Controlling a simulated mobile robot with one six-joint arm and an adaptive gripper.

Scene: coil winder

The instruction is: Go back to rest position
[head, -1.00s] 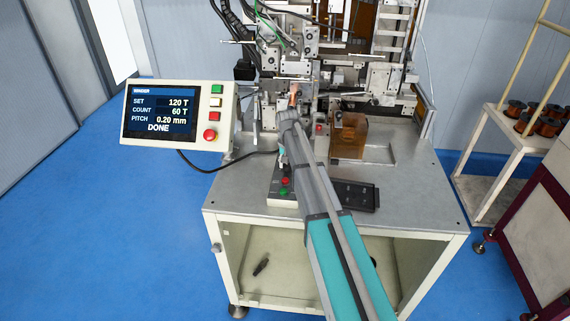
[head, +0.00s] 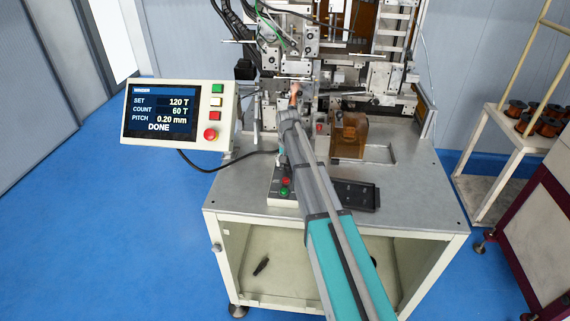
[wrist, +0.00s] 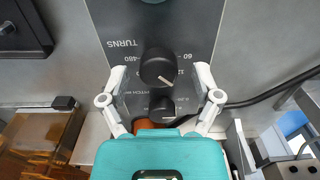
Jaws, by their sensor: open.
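In the wrist view my gripper (wrist: 162,78) is open, its two white fingers apart on either side of a black TURNS knob (wrist: 158,66). A smaller black knob (wrist: 161,109) lies between the fingers, nearer the wrist. Both knobs are on a dark panel (wrist: 105,15). I cannot tell whether a finger touches the knob. In the head view my arm reaches from the bottom over the table to the winder, and the fingers are hidden. The control box with a red and a green button (head: 284,191) shows beside the arm.
The winder (head: 300,60) stands at the back of the metal table (head: 235,205). A screen (head: 160,110) at left reads SET 120 T, COUNT 60 T, DONE. An amber block (head: 349,135) and a black tray (head: 360,195) are right of the arm. A spool rack (head: 515,140) stands at right.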

